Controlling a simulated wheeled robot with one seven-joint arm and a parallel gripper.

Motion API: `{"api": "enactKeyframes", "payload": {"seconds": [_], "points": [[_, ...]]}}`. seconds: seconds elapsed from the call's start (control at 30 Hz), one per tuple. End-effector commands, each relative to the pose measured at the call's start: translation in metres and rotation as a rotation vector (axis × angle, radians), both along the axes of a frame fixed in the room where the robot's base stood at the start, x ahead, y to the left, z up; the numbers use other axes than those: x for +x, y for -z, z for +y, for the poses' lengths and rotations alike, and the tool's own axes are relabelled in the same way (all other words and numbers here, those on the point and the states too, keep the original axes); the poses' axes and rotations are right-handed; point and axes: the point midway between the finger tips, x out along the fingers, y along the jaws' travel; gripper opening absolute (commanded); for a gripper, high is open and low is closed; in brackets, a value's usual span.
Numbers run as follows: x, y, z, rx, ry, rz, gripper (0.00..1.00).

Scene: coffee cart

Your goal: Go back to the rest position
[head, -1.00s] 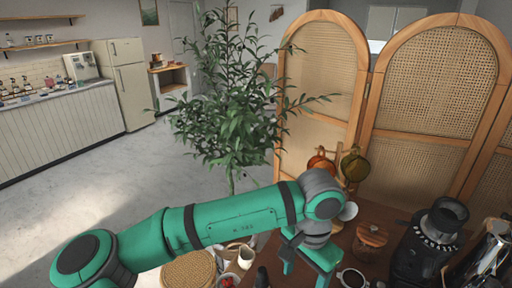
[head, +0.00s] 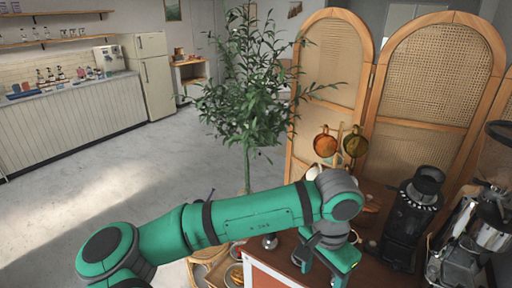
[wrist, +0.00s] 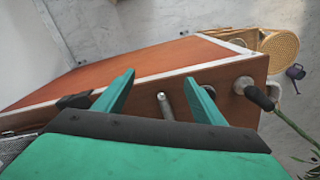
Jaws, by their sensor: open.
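My green arm (head: 250,217) reaches from the lower left across the head view, over the wooden cart. My gripper (head: 338,262) points down at its end, above the cart's left part. In the wrist view my gripper (wrist: 158,88) has its two green fingers spread apart, with nothing held between them. Past the fingers lies the brown cart top (wrist: 110,67). A small metal rod (wrist: 166,107) shows between the fingers, apart from them as far as I can tell. My arm hides part of the cart.
A black grinder (head: 408,225) and a metal machine (head: 482,215) stand on the cart's right. Rattan screens (head: 430,85) close off the back. A potted plant (head: 245,110) stands beyond my arm. A black-handled tool (wrist: 258,97) lies near the fingers. The floor at left is clear.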

Motion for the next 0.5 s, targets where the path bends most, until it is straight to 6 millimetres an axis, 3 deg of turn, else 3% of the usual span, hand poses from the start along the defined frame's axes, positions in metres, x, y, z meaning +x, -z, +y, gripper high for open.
{"api": "enactKeyframes", "payload": {"seconds": [0.27,0.5], "points": [[-0.001,0.005,-0.036,-0.143,0.028,-0.011,0.64],[-0.005,0.006,-0.083,-0.328,0.057,-0.025,0.64]]}}
